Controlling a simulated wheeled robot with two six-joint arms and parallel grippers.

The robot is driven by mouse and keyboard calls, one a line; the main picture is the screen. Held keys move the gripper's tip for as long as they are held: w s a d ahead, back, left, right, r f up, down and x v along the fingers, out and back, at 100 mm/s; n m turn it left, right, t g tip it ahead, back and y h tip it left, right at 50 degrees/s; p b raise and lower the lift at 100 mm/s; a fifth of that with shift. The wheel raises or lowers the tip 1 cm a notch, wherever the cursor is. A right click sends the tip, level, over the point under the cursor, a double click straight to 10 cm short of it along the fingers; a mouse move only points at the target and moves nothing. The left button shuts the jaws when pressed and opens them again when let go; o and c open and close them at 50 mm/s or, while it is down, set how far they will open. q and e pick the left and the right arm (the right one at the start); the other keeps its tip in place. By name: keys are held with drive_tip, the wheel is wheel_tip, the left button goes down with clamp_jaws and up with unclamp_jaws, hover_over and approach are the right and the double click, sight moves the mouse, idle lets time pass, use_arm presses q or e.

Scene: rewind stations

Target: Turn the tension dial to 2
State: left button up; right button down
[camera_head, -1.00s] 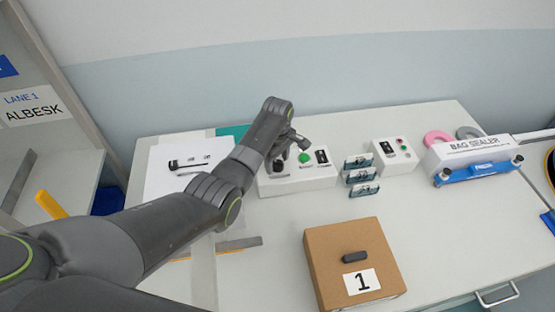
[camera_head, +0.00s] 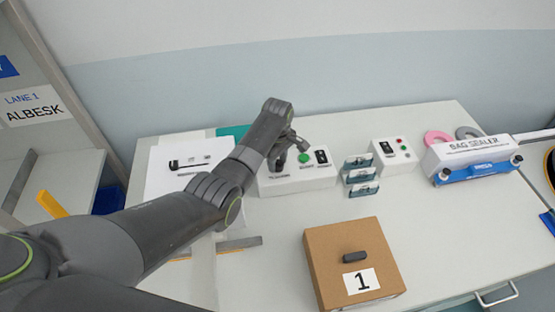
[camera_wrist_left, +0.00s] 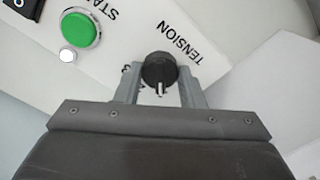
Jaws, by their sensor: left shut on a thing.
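The tension dial (camera_wrist_left: 159,70) is a black round knob with a light pointer mark, beside the word TENSION on a white control box (camera_head: 315,180). My left gripper (camera_wrist_left: 160,88) is shut on the dial, one finger on each side of it. The pointer mark points toward the gripper's palm in the left wrist view. The scale numbers are mostly hidden by the fingers, so I cannot read the setting. In the head view my left gripper (camera_head: 282,160) is over the box's left part and the dial is not clear. My right gripper is not in view.
A green start button (camera_wrist_left: 80,30) and a black switch (camera_head: 321,156) are on the same box. Blue-grey holders (camera_head: 361,176), a second control box (camera_head: 394,153) and a bag sealer (camera_head: 472,158) stand to the right. A cardboard box (camera_head: 315,245) marked 1 stands in front.

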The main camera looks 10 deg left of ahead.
sight(278, 162)
use_arm(q)
drive_tip(key=m+p, duration=0.2)
drive_tip(key=m, duration=0.1)
drive_tip(key=shift+r+m, duration=0.15)
drive_tip(key=shift+m, duration=0.15)
drive_tip(key=m+p, duration=0.1)
drive_tip(key=m, duration=0.3)
drive_tip(key=shift+m, duration=0.3)
drive_tip(key=o, duration=1)
drive_tip(key=shift+r+p, duration=0.3)
wheel_tip(278, 162, up, 17)
drive_tip(key=shift+f+b, duration=0.2)
drive_tip(key=shift+b, duration=0.4)
